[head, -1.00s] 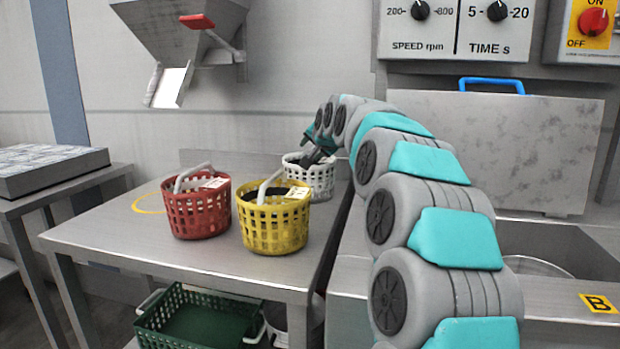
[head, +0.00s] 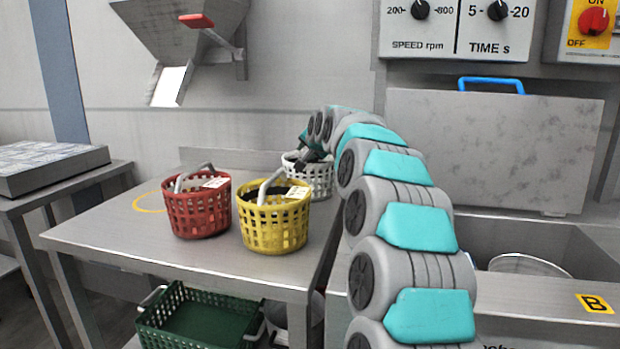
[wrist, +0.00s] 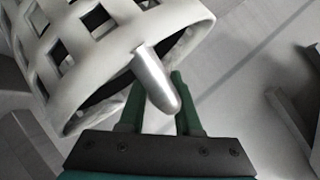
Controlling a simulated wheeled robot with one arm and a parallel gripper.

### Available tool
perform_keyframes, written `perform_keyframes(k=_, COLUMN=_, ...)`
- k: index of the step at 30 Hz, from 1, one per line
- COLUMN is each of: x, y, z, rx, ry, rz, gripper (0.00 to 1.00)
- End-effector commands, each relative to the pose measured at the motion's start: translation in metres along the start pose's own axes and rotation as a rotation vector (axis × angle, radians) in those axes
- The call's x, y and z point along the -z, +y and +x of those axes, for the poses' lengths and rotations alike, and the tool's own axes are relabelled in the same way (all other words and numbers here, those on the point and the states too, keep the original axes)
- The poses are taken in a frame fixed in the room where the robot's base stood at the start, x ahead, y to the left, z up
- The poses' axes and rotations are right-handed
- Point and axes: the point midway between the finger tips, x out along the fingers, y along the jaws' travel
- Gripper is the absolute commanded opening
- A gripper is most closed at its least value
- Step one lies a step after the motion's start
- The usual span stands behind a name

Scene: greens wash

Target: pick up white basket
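The white basket (head: 318,178) stands upright at the back right of the steel table, partly hidden behind the yellow basket and my arm. In the wrist view its white lattice wall (wrist: 75,45) and rim fill the upper left, looking tilted. Its pale handle (wrist: 157,80) reaches down toward my gripper (wrist: 158,95). The two green fingers stand apart, with the handle across the space between them and overlapping the left finger. I see no clear grip on it. In the head view my dark gripper (head: 309,158) is over the basket's left rim.
A yellow basket (head: 275,228) with dark contents and a red basket (head: 198,215) stand on the table (head: 130,235), left of the white one. A green crate (head: 200,320) is below. A sink (head: 540,245) lies to the right. A hopper (head: 185,40) hangs above.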

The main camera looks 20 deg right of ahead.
Motion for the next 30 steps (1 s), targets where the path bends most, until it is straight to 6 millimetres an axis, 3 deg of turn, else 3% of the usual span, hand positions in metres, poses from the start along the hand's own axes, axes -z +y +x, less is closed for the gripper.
perform_keyframes(k=1, x=0.0001, y=0.0001, z=0.0000, rx=0.000, ry=0.000, rz=0.000, gripper=0.26)
perform_keyframes(k=8, x=0.0001, y=0.0002, z=-0.0001, rx=0.000, ry=0.000, rz=0.000, gripper=0.00)
perform_keyframes(k=30, x=-0.0003, y=0.0010, z=0.0005, rx=-0.002, ry=-0.001, rz=0.000, gripper=0.00)
